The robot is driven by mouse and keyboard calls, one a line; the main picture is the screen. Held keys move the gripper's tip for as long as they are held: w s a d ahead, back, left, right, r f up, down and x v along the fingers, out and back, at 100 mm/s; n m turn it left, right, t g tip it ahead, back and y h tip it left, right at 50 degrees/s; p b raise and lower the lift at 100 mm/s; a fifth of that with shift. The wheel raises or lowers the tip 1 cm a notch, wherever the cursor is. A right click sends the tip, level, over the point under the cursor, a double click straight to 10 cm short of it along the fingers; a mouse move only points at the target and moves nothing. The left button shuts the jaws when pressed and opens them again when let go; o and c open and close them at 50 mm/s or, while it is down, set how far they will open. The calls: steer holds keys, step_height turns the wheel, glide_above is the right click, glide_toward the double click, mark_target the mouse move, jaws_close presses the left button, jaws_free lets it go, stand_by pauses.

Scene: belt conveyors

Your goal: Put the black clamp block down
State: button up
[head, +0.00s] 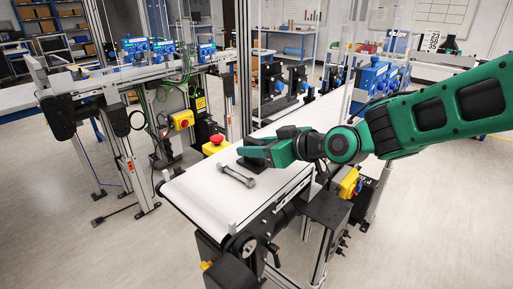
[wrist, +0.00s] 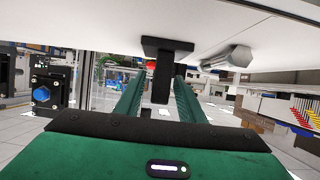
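The black clamp block (wrist: 163,68) shows in the wrist view as a T shape, its wide plate against the white belt surface. Its stem stands between the two green fingers of my gripper (wrist: 160,88), with a visible gap on each side. My gripper is open around the stem. In the head view, my gripper (head: 268,152) is low over the belt, and the dark plate of the clamp block (head: 250,163) shows beneath it, partly hidden by the fingers.
A grey bolt-like part (head: 237,176) lies on the white conveyor belt (head: 205,195) beside the block; it also shows in the wrist view (wrist: 228,58). A red stop button (head: 216,140) stands at the belt's far edge. The belt's near end is clear.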

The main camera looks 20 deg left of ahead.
steer(key=v, duration=1.2)
steer(key=shift+r, duration=0.2)
